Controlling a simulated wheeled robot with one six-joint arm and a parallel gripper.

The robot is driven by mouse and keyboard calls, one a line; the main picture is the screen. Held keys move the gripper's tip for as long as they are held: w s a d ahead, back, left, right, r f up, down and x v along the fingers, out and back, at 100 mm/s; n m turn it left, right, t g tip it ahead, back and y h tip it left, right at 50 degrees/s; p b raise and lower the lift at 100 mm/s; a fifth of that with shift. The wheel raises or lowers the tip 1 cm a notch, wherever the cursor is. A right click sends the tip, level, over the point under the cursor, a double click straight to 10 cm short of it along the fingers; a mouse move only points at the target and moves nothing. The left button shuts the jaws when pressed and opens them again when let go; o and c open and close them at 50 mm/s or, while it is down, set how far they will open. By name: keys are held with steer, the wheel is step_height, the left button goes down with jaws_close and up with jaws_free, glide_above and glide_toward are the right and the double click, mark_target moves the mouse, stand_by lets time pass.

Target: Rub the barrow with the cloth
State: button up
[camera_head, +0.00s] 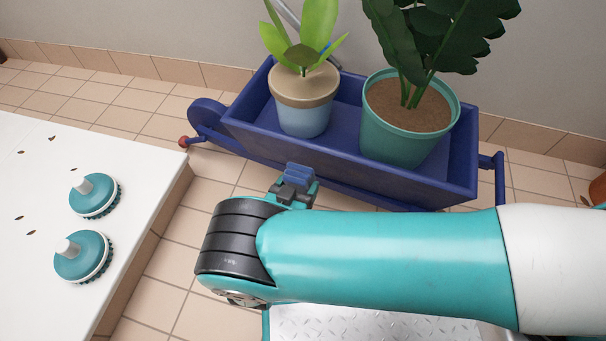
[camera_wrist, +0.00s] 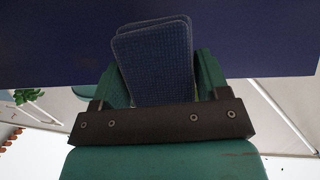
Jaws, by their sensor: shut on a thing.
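The barrow (camera_head: 340,158) is dark blue, with a wheel at its left end and two potted plants in its tray. Its side fills the top of the wrist view (camera_wrist: 60,45) as a dark blue surface. The cloth (camera_wrist: 155,60) is blue and folded, with a woven texture. My gripper (camera_head: 295,182) is shut on the cloth (camera_head: 299,171), close in front of the barrow's near side wall. The wrist view shows the cloth between the two green fingers (camera_wrist: 155,88), its upper part overlapping the barrow's side. I cannot tell whether the cloth touches the barrow.
A light blue and tan pot (camera_head: 303,105) and a teal pot (camera_head: 395,140) stand in the barrow. A white counter (camera_head: 120,150) with two teal round brushes (camera_head: 95,195) is at the left. Tiled floor (camera_head: 200,185) lies between. A wall is behind the barrow.

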steer(key=shift+s+a+f, duration=0.15)
steer(key=shift+s+a, duration=0.2)
steer(key=shift+s, duration=0.35)
steer(key=shift+s, duration=0.1)
steer(key=shift+s+a+f+b, duration=0.2)
steer(key=shift+s+a, duration=0.15)
steer(key=shift+s, duration=0.25)
steer(key=shift+s+a+f+b, duration=0.15)
steer(key=shift+s+a, duration=0.15)
steer(key=shift+s, duration=0.3)
